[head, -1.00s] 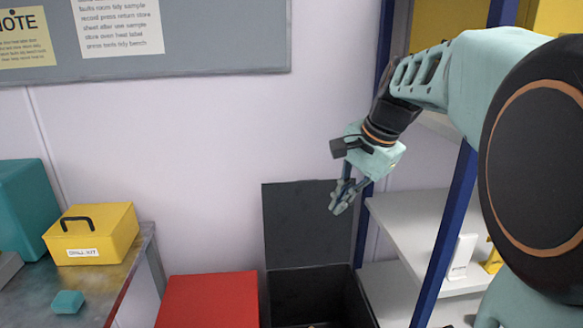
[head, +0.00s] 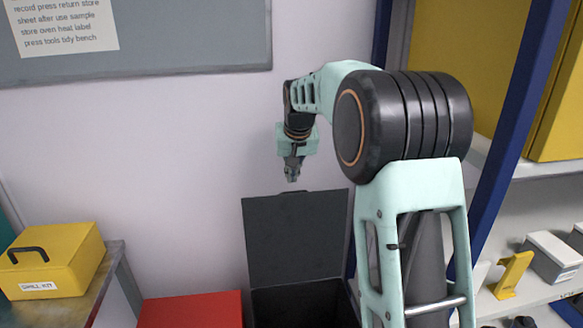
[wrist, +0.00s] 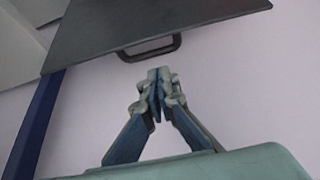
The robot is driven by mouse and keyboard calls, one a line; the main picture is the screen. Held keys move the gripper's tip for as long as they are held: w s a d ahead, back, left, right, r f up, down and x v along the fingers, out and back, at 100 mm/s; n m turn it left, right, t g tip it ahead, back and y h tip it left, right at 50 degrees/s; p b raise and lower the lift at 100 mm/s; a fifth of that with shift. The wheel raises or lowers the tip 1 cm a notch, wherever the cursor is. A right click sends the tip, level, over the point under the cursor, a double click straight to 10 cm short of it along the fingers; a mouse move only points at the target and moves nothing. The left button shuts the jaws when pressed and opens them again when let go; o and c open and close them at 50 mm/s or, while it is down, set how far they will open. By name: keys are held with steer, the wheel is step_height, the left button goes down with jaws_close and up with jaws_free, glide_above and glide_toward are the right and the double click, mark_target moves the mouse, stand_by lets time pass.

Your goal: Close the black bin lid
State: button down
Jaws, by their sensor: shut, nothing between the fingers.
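The black bin (head: 300,305) stands on the floor against the wall, its near part cut off by the bottom of the head view. Its black lid (head: 295,240) is open and stands upright at the back of the bin. The lid also shows at the top of the wrist view (wrist: 150,25), with a dark loop handle (wrist: 150,48) on its edge. My gripper (head: 292,176) is shut and empty, just above the lid's top edge in the head view. In the wrist view its fingertips (wrist: 158,75) are close to the handle, with a small gap showing.
A red bin (head: 192,311) stands left of the black bin. A bench with a yellow box (head: 60,262) is at far left. A shelf rack with a blue post (head: 505,130) stands at right, close to my arm. Bare wall lies behind the lid.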

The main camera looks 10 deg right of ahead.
steer(key=x, duration=0.5)
steer(key=shift+f, duration=0.1)
stand_by(0.3)
